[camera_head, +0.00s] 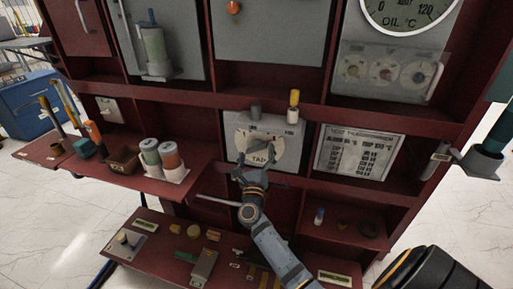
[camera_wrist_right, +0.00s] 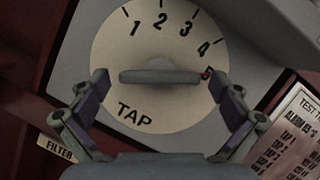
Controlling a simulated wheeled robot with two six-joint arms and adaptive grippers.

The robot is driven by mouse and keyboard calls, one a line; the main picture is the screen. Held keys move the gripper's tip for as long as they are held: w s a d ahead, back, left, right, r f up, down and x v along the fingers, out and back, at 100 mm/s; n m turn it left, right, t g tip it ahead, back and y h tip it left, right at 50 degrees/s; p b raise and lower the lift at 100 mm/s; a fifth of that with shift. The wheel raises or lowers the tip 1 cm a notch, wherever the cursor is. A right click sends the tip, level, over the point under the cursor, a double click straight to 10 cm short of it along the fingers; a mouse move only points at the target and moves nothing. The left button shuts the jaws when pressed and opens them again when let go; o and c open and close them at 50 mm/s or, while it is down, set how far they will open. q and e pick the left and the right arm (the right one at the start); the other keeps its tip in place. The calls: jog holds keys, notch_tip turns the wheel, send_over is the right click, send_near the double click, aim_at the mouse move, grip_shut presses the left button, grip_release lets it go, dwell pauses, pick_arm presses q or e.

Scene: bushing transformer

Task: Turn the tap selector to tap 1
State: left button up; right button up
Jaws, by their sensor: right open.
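The tap selector is a pale round dial (camera_wrist_right: 150,45) on a grey plate, marked TAP with numbers 1 to 4 along its upper right edge. It also shows in the head view (camera_head: 246,139), partly hidden by my gripper. Its bar handle (camera_wrist_right: 160,77) lies level in the wrist view. The handle's right end is by a red mark just below 4, where a further number is partly covered. My right gripper (camera_wrist_right: 157,88) is open, with one finger near each end of the handle. In the head view my right gripper (camera_head: 256,170) is in front of the dial. My left gripper is not in view.
A printed test sheet (camera_head: 357,152) is to the right. A lower shelf (camera_head: 150,270) holds several small parts.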

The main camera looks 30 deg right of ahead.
jog(key=shift+w+d+r, duration=0.2)
jog(key=shift+w+d, duration=0.15)
jog(key=shift+w, duration=0.15)
jog(key=shift+c, duration=0.3)
